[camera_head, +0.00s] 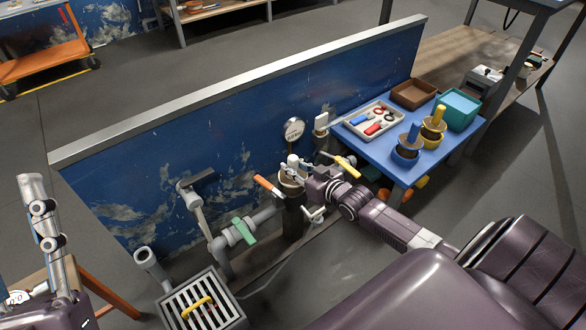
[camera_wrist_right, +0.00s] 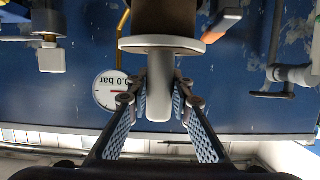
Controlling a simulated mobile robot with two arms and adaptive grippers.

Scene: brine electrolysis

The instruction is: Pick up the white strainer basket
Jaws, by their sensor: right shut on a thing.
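The white strainer basket (camera_wrist_right: 160,88) shows in the right wrist view as a pale stem with a wide round flange. The stem is between the fingers of my right gripper (camera_wrist_right: 159,98), which is shut on it. In the head view the white top of the basket (camera_head: 293,162) stands at the mouth of a dark upright housing (camera_head: 293,220), by the blue panel. My right gripper (camera_head: 304,183) reaches it from the right and partly hides it. My left gripper (camera_head: 42,215) is at the far left, away from the basket; its finger opening cannot be made out.
Grey pipes carry an orange handle (camera_head: 268,187), a green handle (camera_head: 244,230) and a yellow handle (camera_head: 347,166) close around the housing. A pressure gauge (camera_head: 293,129) is behind. A blue table (camera_head: 440,148) with trays stands right; a grated box (camera_head: 200,305) is in front.

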